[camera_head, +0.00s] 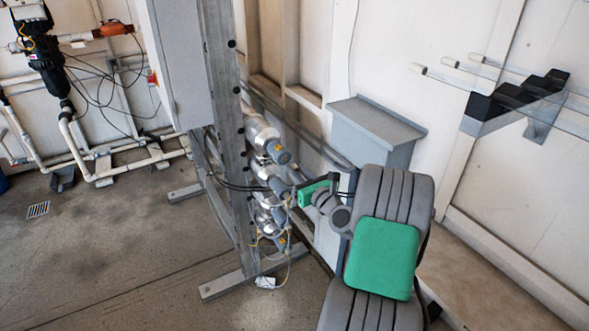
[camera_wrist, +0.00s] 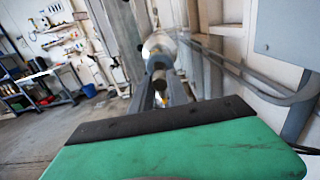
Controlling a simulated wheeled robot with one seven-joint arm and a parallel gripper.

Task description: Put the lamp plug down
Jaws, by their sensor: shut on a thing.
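My gripper (camera_head: 292,191) is at the column of silver reactor tubes, beside their grey end caps. In the wrist view my gripper (camera_wrist: 161,92) has its two fingers closed around a small dark-tipped part, which I take to be the lamp plug (camera_wrist: 160,82). Behind it in that view is the shiny round end of a silver tube (camera_wrist: 158,45). Whether the plug touches the tube end cannot be told. In the head view the plug is too small and too covered to make out clearly.
Silver tubes with grey caps (camera_head: 280,156) are stacked on a grey metal frame (camera_head: 228,150). Thin cables hang beside them, and a white piece (camera_head: 265,282) lies near the frame's foot. A grey box (camera_head: 372,130) stands right of the tubes. Open floor (camera_head: 110,250) lies left.

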